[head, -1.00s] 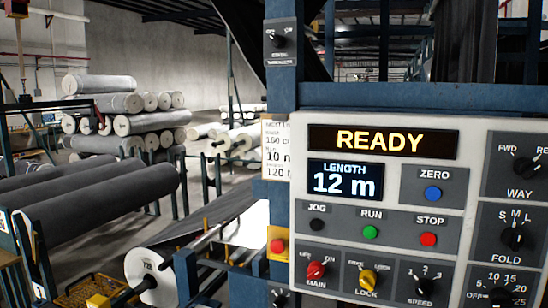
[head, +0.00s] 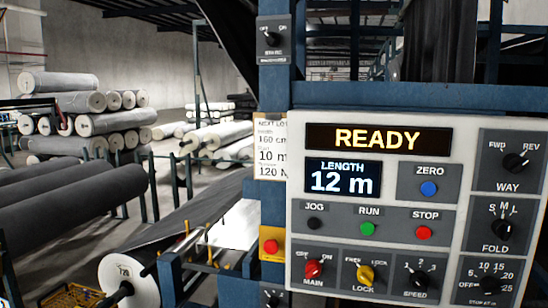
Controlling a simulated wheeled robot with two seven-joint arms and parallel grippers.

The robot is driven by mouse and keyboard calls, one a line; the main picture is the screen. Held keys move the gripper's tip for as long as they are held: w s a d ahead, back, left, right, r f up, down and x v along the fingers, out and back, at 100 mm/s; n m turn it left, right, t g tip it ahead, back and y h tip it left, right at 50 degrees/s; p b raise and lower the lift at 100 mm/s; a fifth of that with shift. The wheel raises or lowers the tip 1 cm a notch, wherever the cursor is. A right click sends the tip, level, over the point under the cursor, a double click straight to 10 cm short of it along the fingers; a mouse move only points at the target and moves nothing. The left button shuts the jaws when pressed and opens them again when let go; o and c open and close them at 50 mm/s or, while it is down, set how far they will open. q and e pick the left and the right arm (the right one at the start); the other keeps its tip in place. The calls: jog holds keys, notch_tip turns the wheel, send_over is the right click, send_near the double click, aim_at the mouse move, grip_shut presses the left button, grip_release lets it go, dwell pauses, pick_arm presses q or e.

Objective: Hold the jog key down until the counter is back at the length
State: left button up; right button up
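The black JOG key (head: 314,222) sits at the left of the key row on the pale control panel (head: 462,118). Nothing touches it. The LENGTH counter (head: 343,178) above it reads 12 m. The amber display (head: 378,138) reads READY. A paper card (head: 271,146) left of the panel is headed NEXT LOT and shows 160 cm, 10 m and 120. The WAY switch (head: 515,161) sits between FWD and REV, and its exact setting is hard to tell. Neither of my grippers is in view.
The green RUN key (head: 368,228), red STOP key (head: 424,232) and blue ZERO key (head: 429,188) are close to JOG. A red button on a yellow box (head: 271,245) stands left of the panel. Grey rolls (head: 80,205) lie at the left.

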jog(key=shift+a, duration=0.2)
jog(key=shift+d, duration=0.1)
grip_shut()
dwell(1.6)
